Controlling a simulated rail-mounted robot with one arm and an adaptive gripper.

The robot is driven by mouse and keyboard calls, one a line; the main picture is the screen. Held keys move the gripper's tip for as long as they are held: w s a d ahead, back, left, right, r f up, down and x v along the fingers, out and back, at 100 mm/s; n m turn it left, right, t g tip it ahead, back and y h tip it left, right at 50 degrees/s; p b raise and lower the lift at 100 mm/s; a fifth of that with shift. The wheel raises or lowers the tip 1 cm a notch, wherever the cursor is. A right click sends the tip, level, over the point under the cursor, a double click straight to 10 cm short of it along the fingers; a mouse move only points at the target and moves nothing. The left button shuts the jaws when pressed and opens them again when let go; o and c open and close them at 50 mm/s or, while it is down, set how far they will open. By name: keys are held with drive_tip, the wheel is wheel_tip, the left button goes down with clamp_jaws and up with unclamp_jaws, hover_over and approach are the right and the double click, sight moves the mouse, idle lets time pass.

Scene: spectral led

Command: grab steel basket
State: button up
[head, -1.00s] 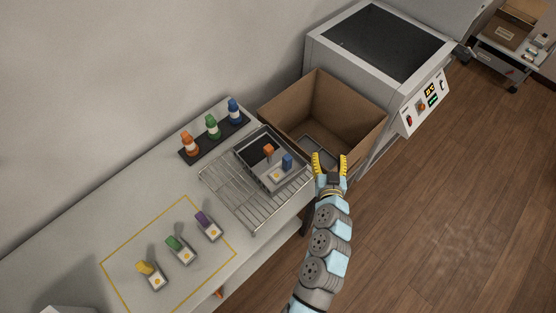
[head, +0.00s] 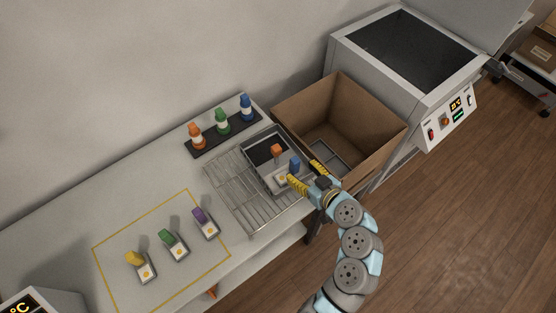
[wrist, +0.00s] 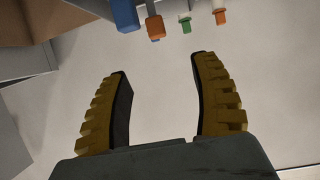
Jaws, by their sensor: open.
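A grey, steel-looking basket or tray (head: 252,166) sits on the wire rack, with an orange-topped piece (head: 277,151) and a blue-topped piece (head: 295,164) at its right part. A second grey metal tray (head: 330,158) lies inside the cardboard box; I cannot tell which one is called the steel basket. My gripper (head: 308,176) is open and empty, just right of the basket on the rack and in front of the box. In the wrist view my gripper (wrist: 161,90) shows its two yellow fingers spread, with the blue piece (wrist: 124,14) and orange piece (wrist: 155,27) beyond them.
The cardboard box (head: 385,150) stands right of the wire rack (head: 225,185), beside a grey machine (head: 458,105). A dark holder (head: 222,137) with three coloured bottles is behind the rack. Three small coloured-top pieces stand inside a yellow outline (head: 100,262) on the left.

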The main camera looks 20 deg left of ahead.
drive_tip(key=p, duration=0.1)
approach(279, 150)
drive_tip(key=x, duration=0.4)
drive_tip(key=shift+a, duration=0.45)
drive_tip(key=shift+p+x, duration=1)
drive_tip(key=shift+x, duration=2.4)
drive_tip(key=shift+w+d+f, duration=0.15)
drive_tip(key=shift+c, duration=0.3)
clamp_jaws()
